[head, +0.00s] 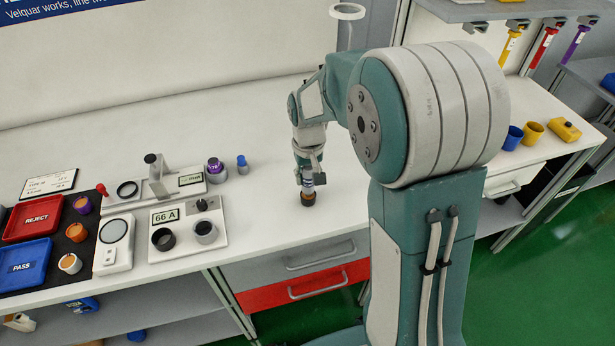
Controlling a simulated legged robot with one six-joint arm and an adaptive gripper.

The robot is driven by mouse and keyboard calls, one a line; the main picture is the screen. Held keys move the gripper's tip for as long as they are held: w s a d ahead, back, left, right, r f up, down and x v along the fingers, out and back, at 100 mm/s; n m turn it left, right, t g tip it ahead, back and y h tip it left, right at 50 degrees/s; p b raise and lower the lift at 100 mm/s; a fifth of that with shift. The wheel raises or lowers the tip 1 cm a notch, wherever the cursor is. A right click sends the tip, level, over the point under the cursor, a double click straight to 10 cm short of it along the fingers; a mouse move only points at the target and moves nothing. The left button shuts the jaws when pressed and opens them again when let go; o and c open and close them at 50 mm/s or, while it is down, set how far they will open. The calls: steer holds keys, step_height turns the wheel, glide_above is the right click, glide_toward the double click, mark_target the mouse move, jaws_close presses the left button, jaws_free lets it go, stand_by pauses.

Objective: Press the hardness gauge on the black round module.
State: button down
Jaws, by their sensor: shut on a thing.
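My gripper (308,174) points down over the white bench, right of the test devices. It is shut on a small upright thing (308,188) with a pale and dark body, perhaps the hardness gauge. Directly below it is a brown round piece (308,200) at the bench top; I cannot tell whether this is part of the held thing or a separate module. I cannot tell for certain which round piece is the black module.
Left are a red REJECT tray (34,215), a blue PASS tray (25,267) and small round modules on a dark mat. A grey press stand (155,178) is behind the panel. Blue (513,138) and yellow (533,133) cups stand right. The bench around my gripper is clear.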

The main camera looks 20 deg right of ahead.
steer(key=shift+r, duration=2.55)
